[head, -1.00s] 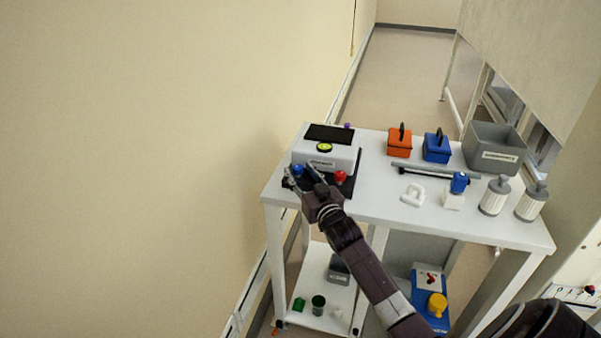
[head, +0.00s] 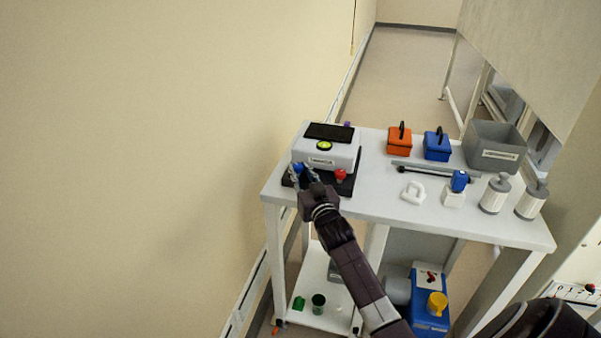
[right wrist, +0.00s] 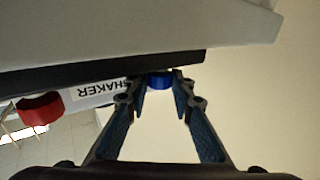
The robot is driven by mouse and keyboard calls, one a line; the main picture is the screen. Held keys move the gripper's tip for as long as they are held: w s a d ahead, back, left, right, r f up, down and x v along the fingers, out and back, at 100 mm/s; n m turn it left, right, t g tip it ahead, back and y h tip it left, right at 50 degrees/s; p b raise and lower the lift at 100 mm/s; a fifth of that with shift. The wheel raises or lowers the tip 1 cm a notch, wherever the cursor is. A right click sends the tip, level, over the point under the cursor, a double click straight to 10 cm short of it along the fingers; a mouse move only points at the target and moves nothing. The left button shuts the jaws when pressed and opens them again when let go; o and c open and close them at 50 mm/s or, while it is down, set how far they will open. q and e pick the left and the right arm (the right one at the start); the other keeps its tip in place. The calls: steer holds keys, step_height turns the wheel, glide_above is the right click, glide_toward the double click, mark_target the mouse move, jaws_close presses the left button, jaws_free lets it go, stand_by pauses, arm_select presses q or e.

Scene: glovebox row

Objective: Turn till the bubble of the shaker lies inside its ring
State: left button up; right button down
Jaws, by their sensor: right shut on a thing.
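The shaker (head: 325,158) is a white box with a dark top plate and a dark base, at the left end of the white table. Its round yellow-green bubble level (head: 324,146) is on top; the bubble is too small to place against its ring. A blue knob (head: 299,168) and a red knob (head: 341,174) are at its front corners. My right gripper (head: 302,171) is shut on the blue knob. In the right wrist view the blue knob (right wrist: 159,81) is between the fingertips, and the red knob (right wrist: 40,108) is at the left. My left gripper is not in view.
An orange box (head: 399,146), a blue box (head: 437,151) and a grey bin (head: 494,148) stand along the back of the table. A white handle-shaped piece (head: 413,193) and two grey-white bottles (head: 495,194) are to the right. A wall is close at the left.

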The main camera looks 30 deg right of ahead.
steer(key=shift+r+m+h, duration=0.15)
steer(key=shift+m+h, duration=0.35)
steer(key=shift+h, duration=0.3)
steer(key=c, duration=1.7)
jaws_free()
steer(key=shift+o, duration=0.2)
steer(key=v, duration=1.2)
steer(key=shift+a+r, duration=0.1)
